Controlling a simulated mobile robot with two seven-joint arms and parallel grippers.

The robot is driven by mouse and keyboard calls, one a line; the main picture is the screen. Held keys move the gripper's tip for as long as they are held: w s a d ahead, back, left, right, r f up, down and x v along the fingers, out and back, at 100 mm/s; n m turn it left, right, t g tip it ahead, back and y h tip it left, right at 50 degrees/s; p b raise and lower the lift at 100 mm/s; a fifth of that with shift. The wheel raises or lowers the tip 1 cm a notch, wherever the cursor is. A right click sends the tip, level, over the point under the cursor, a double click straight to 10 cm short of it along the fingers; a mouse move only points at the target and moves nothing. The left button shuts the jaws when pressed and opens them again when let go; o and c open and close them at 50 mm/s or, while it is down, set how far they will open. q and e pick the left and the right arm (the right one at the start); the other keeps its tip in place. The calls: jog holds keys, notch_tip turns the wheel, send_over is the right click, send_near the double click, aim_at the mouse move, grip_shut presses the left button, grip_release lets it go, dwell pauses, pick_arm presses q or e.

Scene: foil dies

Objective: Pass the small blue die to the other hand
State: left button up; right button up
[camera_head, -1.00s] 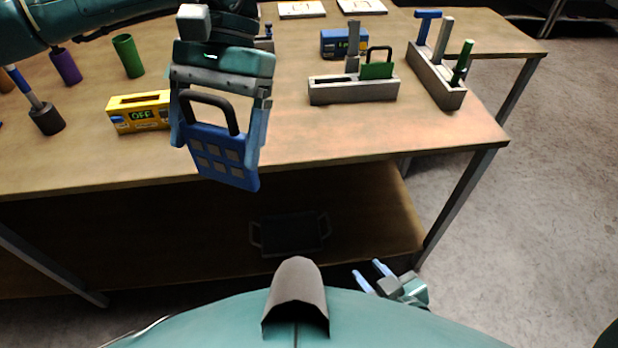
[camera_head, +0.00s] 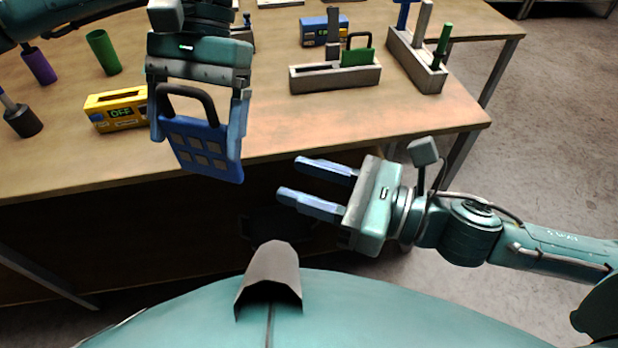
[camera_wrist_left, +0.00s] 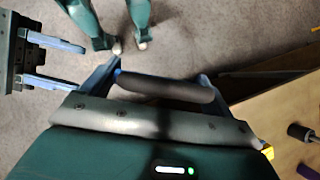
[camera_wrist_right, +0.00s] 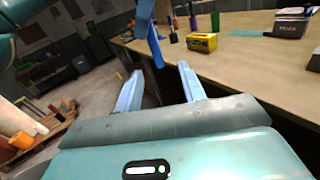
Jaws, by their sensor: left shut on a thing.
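The blue die (camera_head: 208,152) is a flat plate with grey squares and a dark arched handle (camera_head: 186,92). It hangs in my left gripper (camera_head: 197,142), whose fingers are shut on its two sides, in front of the table edge. In the left wrist view the dark handle (camera_wrist_left: 165,87) spans between the fingers. My right gripper (camera_head: 291,179) is open and empty, right of the die and slightly lower, its fingers pointing left toward it with a gap between. In the right wrist view the blue die (camera_wrist_right: 148,30) shows edge-on beyond the open fingers.
The wooden table (camera_head: 270,125) lies behind. On it stand a yellow box marked OFF (camera_head: 119,110), a grey slotted block (camera_head: 335,76) with a green die (camera_head: 357,57), a blue box (camera_head: 325,29), a grey rack (camera_head: 415,62) and green (camera_head: 103,52) and purple (camera_head: 39,66) cylinders.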

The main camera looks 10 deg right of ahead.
aim_at(241, 163)
jog(key=shift+n, duration=0.4)
jog(key=x, duration=1.1)
jog(key=shift+a, duration=0.45)
jog(key=shift+r, duration=0.1)
jog(key=shift+c, duration=0.2)
jog(key=c, duration=0.8)
jog(key=shift+w+d, duration=0.1)
jog(key=shift+w, duration=0.05)
grip_shut()
jog(key=shift+w, duration=0.1)
pick_arm(q)
jog(key=o, duration=0.9)
jog(key=shift+o, duration=1)
pick_arm(e)
jog(key=shift+r, duration=0.1)
